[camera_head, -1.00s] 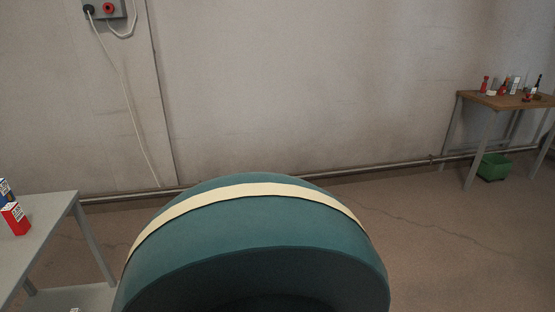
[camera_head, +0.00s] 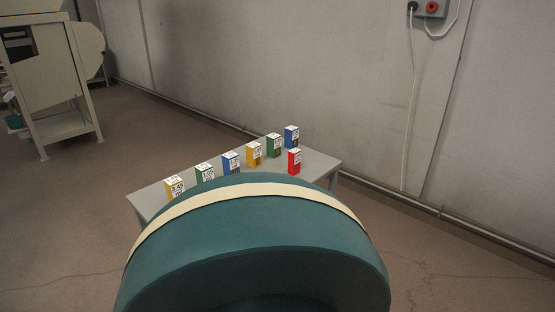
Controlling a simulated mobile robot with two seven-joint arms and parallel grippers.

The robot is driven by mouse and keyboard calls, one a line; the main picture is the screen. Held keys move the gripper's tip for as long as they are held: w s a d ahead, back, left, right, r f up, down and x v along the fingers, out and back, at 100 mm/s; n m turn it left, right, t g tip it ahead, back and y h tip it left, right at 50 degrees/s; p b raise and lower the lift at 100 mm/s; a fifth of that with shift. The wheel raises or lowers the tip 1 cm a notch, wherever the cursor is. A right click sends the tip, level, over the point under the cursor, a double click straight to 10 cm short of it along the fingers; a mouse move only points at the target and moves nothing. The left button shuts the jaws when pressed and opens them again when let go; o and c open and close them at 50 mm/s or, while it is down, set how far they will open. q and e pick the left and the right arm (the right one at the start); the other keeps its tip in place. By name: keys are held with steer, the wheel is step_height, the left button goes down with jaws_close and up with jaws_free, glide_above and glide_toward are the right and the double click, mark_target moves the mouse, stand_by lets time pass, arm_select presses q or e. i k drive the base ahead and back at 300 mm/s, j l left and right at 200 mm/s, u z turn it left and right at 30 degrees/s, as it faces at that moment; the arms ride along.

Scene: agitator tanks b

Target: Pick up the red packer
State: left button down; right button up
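The red packer (camera_head: 294,162) is a small upright red box with a white top and a white label. It stands on a grey table (camera_head: 325,165), near its right end. My grippers are not in the head view. The lower part of the table is hidden behind a large teal rounded part with a cream band, which I take to be mine.
Several other boxes stand on the table: blue (camera_head: 291,137), green (camera_head: 273,146), yellow (camera_head: 254,154), another blue (camera_head: 231,163), another green (camera_head: 204,174) and another yellow (camera_head: 175,187). A beige machine (camera_head: 55,80) stands at far left. Floor (camera_head: 140,130) between is clear. A wall (camera_head: 270,60) runs behind the table.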

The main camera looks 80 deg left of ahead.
mark_target(294, 154)
steer(key=u, duration=2.85)
steer(key=i+l+u, duration=0.15)
steer(key=u, duration=0.25)
steer(key=i+l+u, duration=0.1)
steer(key=l+u, duration=0.15)
steer(key=u, duration=0.15)
steer(key=l+u, duration=0.35)
steer(key=i+l+u, duration=0.2)
steer(key=l, duration=0.3)
steer(key=l+u, duration=0.2)
steer(key=l, duration=0.3)
